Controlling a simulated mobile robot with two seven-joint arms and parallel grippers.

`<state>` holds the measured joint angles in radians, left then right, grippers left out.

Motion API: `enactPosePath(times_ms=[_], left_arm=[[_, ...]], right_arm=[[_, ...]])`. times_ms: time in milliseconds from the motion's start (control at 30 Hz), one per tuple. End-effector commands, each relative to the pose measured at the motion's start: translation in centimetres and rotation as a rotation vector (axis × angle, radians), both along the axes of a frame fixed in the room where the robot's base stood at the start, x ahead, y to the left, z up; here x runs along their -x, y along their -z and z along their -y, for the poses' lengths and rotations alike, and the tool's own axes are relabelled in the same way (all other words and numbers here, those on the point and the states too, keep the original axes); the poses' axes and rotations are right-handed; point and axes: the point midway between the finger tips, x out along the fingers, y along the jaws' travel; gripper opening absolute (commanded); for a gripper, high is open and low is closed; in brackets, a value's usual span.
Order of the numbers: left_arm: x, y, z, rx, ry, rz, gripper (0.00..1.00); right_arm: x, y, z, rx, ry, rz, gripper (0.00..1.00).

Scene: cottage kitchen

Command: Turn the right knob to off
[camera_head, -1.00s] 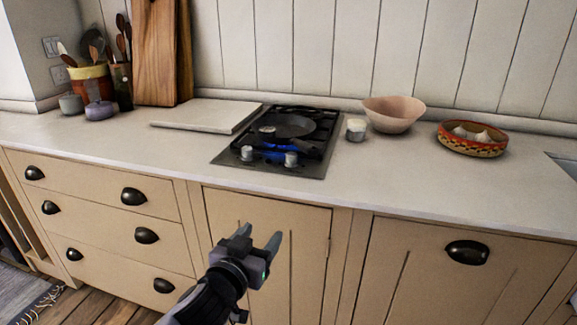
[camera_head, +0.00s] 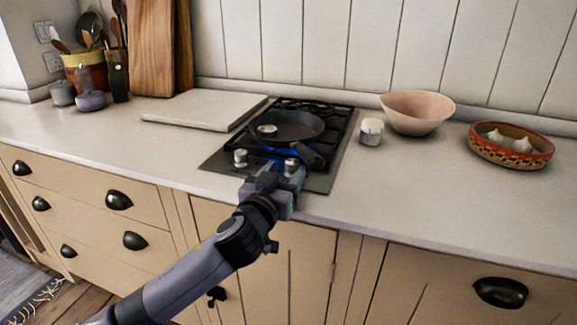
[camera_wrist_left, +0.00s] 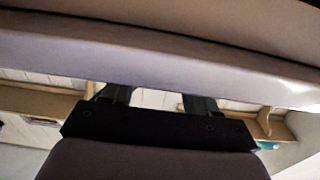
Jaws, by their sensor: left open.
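The right knob (camera_head: 291,166) is a small silver cylinder on the front panel of the black stove (camera_head: 222,166). My left gripper (camera_head: 282,170) is open at this knob, its fingers reaching to either side of it; contact cannot be told. The left knob (camera_head: 240,158) stands to the left, free of the gripper. A blue flame glows under the dark frying pan (camera_head: 295,124) on the burner. In the left wrist view the two fingers of my left gripper (camera_wrist_left: 158,98) are apart, and a pale band in front hides the knob. My right gripper is not in view.
The pan's handle (camera_head: 309,156) points forward, close to the right knob. A white-lidded jar (camera_head: 371,131), a pink bowl (camera_head: 417,112) and a patterned dish (camera_head: 509,157) stand to the right. A white board (camera_head: 195,110) lies left. The front counter strip is clear.

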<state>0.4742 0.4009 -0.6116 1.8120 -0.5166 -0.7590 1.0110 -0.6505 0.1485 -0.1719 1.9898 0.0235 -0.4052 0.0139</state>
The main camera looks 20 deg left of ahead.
Motion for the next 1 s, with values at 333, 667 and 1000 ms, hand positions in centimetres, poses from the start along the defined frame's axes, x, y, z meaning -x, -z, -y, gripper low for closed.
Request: enactPosePath(times_ms=[333,667,1000], left_arm=[[-2.8,0.0,0.1,-0.001,0.001,0.0,0.59],[-3.0,0.0,0.1,0.0,0.001,0.0,0.56],[-3.0,0.0,0.1,0.0,0.004,0.0,0.03]], right_arm=[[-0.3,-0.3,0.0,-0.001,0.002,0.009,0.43],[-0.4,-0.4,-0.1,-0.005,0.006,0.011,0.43],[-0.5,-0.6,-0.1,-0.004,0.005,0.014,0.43]])
